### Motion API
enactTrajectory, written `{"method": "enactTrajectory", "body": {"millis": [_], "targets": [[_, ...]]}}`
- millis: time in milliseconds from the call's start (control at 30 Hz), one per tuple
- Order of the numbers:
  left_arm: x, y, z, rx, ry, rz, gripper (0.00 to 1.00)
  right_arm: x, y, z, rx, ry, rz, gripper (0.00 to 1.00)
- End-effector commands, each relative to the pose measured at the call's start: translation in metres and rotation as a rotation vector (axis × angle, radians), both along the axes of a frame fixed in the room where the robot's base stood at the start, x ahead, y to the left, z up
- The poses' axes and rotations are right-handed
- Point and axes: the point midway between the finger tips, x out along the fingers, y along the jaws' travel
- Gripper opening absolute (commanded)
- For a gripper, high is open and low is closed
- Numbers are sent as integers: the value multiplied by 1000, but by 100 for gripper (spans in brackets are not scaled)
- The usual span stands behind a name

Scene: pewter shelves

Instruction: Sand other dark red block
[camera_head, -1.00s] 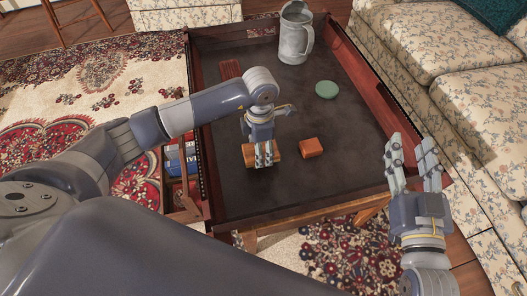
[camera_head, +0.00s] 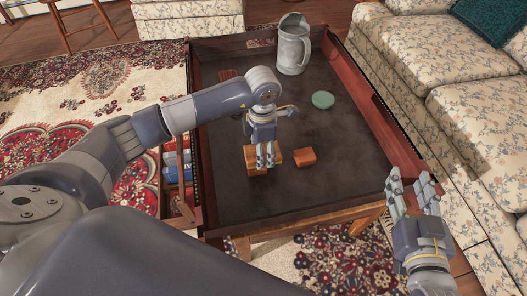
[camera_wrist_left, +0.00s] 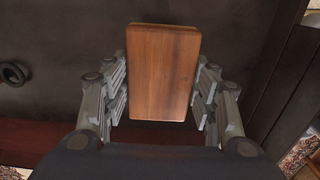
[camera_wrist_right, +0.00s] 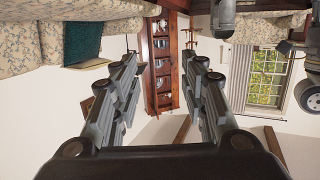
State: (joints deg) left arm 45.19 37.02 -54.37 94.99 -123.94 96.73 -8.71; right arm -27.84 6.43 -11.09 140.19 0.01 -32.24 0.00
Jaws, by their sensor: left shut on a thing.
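My left gripper (camera_head: 265,157) is shut on a brown wooden block (camera_wrist_left: 163,72), which sits between its fingers in the left wrist view. In the head view this block (camera_head: 252,168) is low at the surface of the dark table (camera_head: 290,195); I cannot tell if it touches. A smaller orange-brown block (camera_head: 305,157) lies just right of it. A dark red piece (camera_head: 228,75) lies at the table's far left, partly hidden by my left arm. My right gripper (camera_head: 411,186) is open and empty near the table's right front corner.
A grey metal pitcher (camera_head: 292,45) stands at the back of the table, with a green round item (camera_head: 323,100) in front of it. Raised red-brown edges (camera_head: 375,110) border the table. A floral sofa (camera_head: 450,85) stands on the right. The table's front part is clear.

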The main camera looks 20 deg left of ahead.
Motion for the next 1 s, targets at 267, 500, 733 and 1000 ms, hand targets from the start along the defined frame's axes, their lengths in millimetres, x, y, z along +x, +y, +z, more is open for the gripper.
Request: {"method": "enactTrajectory", "body": {"millis": [267, 500, 733, 1000], "targets": [[2, 4, 9, 0, 0, 2, 28, -8, -5, -21, -27, 114, -8, 40], [3, 6, 15, 0, 0, 4, 28, -17, -10, -38, -50, 206, -13, 40], [4, 9, 21, 0, 0, 5, 28, -27, -15, -54, -70, 293, -20, 40], [6, 12, 28, 1, -1, 7, 28, -41, -21, -71, -95, 396, -28, 40]]}}
